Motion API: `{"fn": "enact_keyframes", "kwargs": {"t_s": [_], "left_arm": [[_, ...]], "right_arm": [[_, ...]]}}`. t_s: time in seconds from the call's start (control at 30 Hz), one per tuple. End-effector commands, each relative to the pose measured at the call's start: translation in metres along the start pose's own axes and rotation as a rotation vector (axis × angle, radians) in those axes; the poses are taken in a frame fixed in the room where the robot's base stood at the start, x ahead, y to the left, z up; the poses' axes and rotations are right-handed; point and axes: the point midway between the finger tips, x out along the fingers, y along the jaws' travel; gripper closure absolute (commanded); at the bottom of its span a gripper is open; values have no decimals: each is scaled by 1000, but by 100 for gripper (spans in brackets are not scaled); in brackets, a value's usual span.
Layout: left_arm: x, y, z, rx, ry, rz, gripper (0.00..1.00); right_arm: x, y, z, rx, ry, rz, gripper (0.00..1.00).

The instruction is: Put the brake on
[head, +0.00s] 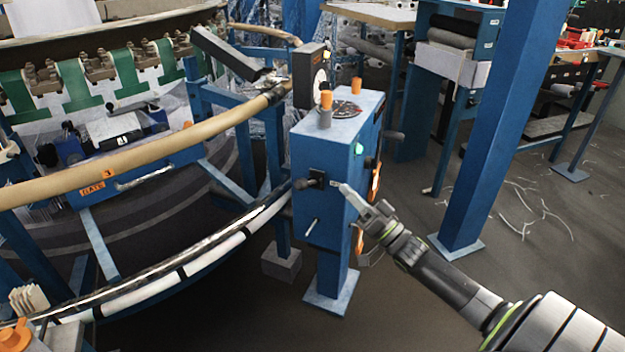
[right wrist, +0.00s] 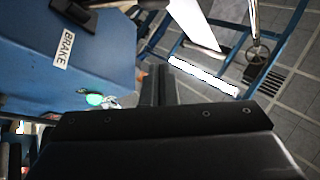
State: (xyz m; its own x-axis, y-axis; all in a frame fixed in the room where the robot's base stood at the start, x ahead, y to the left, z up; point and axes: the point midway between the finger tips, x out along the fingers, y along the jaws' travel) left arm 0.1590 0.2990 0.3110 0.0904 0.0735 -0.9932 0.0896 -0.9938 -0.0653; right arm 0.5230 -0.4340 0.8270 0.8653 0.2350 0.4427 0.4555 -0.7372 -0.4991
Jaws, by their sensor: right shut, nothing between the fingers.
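The blue control box (head: 325,150) stands on a post at the centre of the head view. On its front face are a black knob-ended lever (head: 308,183) and a thin pale lever (head: 312,226). In the right wrist view a white BRAKE label (right wrist: 64,50) sits on the blue box (right wrist: 100,65), with a black handle (right wrist: 75,12) near it at the top edge. My right gripper (head: 337,186) is shut and empty, just right of the black knob-ended lever; I cannot tell whether they touch. Its closed fingers also show in the right wrist view (right wrist: 158,82). My left gripper is not in view.
The loom's curved tan rail (head: 140,145) and lower white-and-black ring (head: 190,262) lie left of the box. A green lamp (head: 358,148) and orange tags are on the box's right side. A blue pillar (head: 487,140) stands at right. Floor between pillar and box is open.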

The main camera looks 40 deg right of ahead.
Motion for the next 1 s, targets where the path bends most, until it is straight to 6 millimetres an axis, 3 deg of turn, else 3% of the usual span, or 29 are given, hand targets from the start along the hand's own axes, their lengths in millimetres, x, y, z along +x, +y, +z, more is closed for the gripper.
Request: {"fn": "enact_keyframes", "kwargs": {"t_s": [0.27, 0.7, 0.8, 1.0], "left_arm": [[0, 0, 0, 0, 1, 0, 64], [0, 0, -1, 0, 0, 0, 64], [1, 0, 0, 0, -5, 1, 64], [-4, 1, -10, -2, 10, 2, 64]], "right_arm": [[19, 0, 0, 0, 2, -1, 100], [103, 0, 0, -2, 2, 0, 100], [94, 2, 19, 3, -1, 6, 100], [87, 1, 36, 1, -1, 4, 100]]}}
